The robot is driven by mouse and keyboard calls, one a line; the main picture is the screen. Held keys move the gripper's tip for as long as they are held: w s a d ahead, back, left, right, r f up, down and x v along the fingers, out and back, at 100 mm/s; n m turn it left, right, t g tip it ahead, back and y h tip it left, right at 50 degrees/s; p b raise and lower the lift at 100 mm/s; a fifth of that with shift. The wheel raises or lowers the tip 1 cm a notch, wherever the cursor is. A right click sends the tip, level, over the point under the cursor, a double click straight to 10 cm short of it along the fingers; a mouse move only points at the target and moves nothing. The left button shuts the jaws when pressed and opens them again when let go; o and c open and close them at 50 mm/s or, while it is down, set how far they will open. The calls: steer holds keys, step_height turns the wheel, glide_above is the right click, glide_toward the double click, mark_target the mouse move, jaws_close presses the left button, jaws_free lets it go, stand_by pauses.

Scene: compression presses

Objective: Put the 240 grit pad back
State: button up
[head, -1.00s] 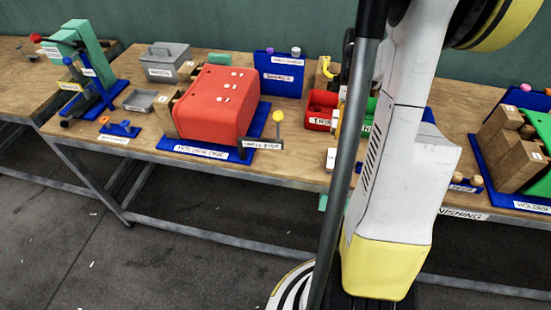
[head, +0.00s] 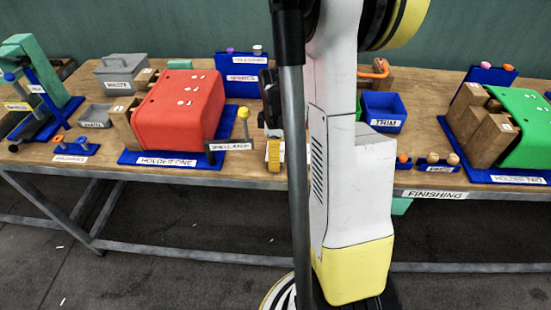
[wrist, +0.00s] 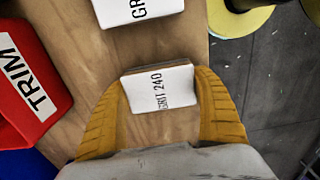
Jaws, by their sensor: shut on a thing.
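The 240 grit pad (wrist: 158,88) is a white block marked GRIT 240. In the wrist view it sits between the two yellow fingers of my gripper (wrist: 165,92), which are shut on it. The wooden bench top (wrist: 85,60) lies below it; I cannot tell whether the pad touches the wood. A second white pad marked GR (wrist: 140,10) is just beyond it, apart from it, its label cut off by the frame. In the head view my gripper (head: 273,153) is low over the bench's front, right of the yellow-knobbed stop, partly hidden by a grey pole.
A red TRIM bin (wrist: 30,85) stands left of my gripper in the wrist view. In the head view are the red holder-one press (head: 180,110), the yellow-knobbed stop (head: 244,128), a blue TRIM bin (head: 383,110) and the green holder-two press (head: 525,125). The bench's edge drops to dark floor.

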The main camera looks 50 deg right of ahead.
steer(key=shift+f, duration=0.15)
steer(key=o, duration=1.2)
steer(key=shift+f, duration=0.15)
steer(key=shift+c, duration=0.2)
step_height(320, 180, up, 12)
steer(key=p, duration=0.5)
steer(key=shift+r, duration=0.2)
